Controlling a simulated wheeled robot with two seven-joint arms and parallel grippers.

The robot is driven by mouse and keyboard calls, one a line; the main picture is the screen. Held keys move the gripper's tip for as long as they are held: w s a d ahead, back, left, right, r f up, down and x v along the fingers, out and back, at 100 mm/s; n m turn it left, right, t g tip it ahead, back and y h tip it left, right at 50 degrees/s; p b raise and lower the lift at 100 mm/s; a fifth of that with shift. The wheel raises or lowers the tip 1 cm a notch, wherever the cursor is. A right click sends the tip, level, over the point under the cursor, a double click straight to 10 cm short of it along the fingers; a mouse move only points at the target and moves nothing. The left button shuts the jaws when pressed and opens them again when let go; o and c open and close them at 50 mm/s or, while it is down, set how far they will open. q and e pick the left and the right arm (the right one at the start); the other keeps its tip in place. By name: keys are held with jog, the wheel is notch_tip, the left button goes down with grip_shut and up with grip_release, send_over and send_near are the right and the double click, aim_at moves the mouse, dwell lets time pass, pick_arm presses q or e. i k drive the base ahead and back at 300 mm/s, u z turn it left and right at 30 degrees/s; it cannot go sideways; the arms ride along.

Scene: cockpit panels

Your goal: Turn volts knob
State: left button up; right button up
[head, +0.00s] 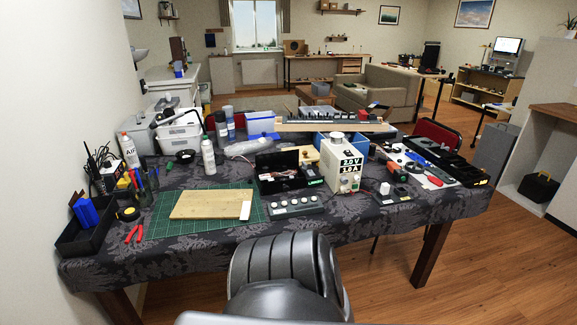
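A cream box-shaped power supply (336,181) stands on the right half of the cloth-covered table (330,225). Its dark displays (350,169) seem to read 20V above 10A. A round pale piece shows on its top. I cannot make out a volts knob on the unit; any knob there is too small to tell. Neither my left nor my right gripper is in view.
A grey strip with round pale caps (295,206) and a black open box (283,173) lie left of the supply. Tools crowd the right; a green mat (165,222) lies left.

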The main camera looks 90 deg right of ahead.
aim_at(344, 179)
jog(key=z, duration=2.25)
